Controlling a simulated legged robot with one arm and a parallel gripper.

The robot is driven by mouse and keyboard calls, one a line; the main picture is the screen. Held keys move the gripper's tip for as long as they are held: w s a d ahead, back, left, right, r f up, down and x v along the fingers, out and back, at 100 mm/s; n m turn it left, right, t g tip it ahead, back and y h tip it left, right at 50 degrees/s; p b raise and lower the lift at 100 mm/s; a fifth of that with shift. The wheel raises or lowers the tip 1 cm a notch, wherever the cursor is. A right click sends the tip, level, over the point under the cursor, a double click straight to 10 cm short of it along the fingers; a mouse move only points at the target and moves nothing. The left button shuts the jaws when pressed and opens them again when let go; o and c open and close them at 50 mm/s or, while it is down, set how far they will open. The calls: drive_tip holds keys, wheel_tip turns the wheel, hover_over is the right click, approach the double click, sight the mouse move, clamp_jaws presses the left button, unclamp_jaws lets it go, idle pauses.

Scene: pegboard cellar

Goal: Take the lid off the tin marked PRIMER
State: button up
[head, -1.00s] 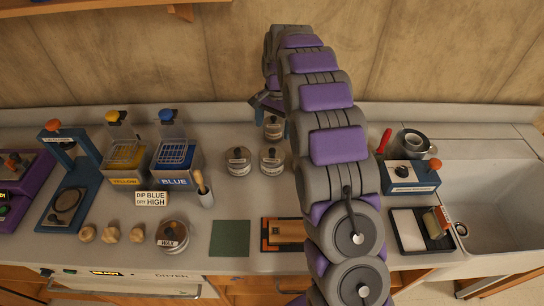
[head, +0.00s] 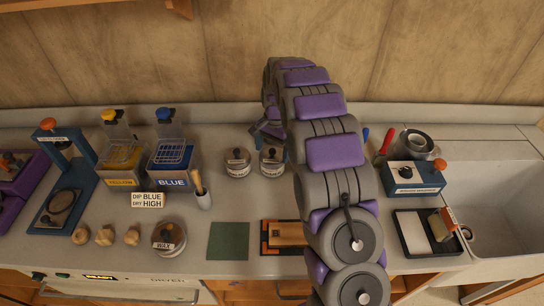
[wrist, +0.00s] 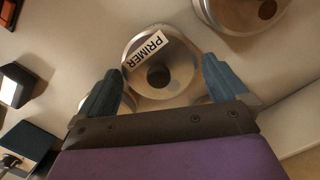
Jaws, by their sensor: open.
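The PRIMER tin (wrist: 150,85) is round and metallic, with a dark knob on its lid and a white label, and shows at the top middle of the wrist view. In the head view it appears to be the right tin (head: 271,170) of the front pair, just below my gripper (head: 265,135). My gripper (wrist: 160,75) is open, with one blue-grey finger at each side of the tin. Nothing is held between the fingers. I cannot tell whether they touch the tin.
A similar tin (head: 238,168) stands close on the left. A blue box (head: 413,185) and a sink (head: 495,190) are to the right. The yellow (head: 122,178) and blue (head: 171,181) tanks stand further left. A green mat (head: 229,241) lies in front.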

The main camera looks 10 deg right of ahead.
drive_tip(key=c, duration=0.7)
drive_tip(key=shift+r, duration=0.15)
